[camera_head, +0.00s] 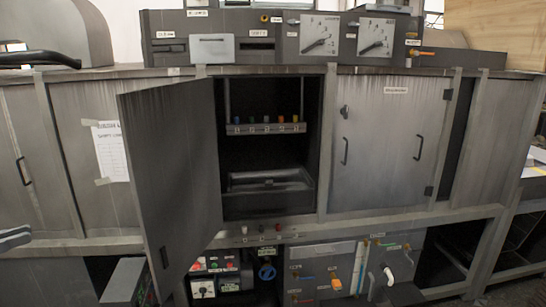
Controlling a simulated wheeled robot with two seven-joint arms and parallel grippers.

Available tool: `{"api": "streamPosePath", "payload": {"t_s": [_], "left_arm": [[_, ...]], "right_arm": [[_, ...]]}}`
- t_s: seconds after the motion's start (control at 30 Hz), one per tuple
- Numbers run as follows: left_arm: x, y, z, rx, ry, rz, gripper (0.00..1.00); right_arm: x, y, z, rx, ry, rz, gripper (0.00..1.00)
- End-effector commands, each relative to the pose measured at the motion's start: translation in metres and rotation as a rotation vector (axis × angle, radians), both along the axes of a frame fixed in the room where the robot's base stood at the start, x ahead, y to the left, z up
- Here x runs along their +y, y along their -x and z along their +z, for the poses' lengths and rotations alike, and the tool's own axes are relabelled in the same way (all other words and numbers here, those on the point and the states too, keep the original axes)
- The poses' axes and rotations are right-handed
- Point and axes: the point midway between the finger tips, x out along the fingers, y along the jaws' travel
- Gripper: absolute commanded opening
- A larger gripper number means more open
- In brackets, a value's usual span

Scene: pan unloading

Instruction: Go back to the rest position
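My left gripper (15,237) shows only in part at the left edge, in front of the grey cabinets. It appears as pale grey bars with a dark line between them. I cannot tell whether it is open or shut, and I see nothing held in it. My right gripper is not in view.
A grey cabinet door (172,180) stands open and juts toward me, left of a dark compartment (268,150). A closed door (385,145) is to the right. A grey box-shaped part (125,282) shows at the lower left. Valves and pipes (330,277) fill the lower bay.

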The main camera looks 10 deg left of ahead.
Motion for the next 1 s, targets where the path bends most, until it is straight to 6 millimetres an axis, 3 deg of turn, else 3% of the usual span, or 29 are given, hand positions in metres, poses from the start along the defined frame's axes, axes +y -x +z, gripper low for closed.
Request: {"api": "streamPosePath", "payload": {"t_s": [0.37,0.57,0.77,1.0], "left_arm": [[-0.018,-0.012,-0.036,0.035,-0.004,0.003,0.17],[-0.038,-0.022,-0.07,0.068,-0.007,0.005,0.17],[-0.07,-0.033,-0.12,0.116,-0.022,0.008,0.17],[-0.145,-0.041,-0.213,0.202,-0.063,0.012,0.17]], "right_arm": [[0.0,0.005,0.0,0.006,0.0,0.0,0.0],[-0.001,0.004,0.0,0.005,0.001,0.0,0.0],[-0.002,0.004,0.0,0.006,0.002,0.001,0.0],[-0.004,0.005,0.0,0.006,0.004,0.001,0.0]]}}
